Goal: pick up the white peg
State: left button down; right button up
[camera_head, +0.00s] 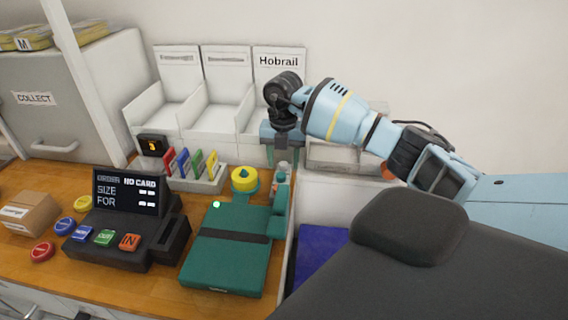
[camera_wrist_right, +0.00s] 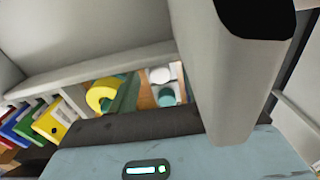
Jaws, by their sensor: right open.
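A small white, round-topped thing (camera_head: 283,166), which may be the white peg, stands at the back right of the counter by a teal holder. It also shows in the right wrist view (camera_wrist_right: 160,75), above a teal round part. Its lower part is hidden, so I cannot tell its full shape. My right gripper (camera_head: 283,154) points down, open and empty, just above and behind it, in front of the Hobrail bin. One large grey finger fills the right of the wrist view. My left gripper is not in view.
A rack of coloured cards (camera_head: 194,180) and a black terminal (camera_head: 127,235) are to the left. White bins (camera_head: 218,112) stand behind. A blue surface (camera_head: 318,262) lies right of the counter edge.

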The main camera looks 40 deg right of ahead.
aim_at(284, 163)
jog(key=shift+f, duration=0.1)
grip_shut()
dwell(0.3)
notch_tip(284, 163, up, 10)
dwell(0.8)
jog(key=shift+f, duration=0.1)
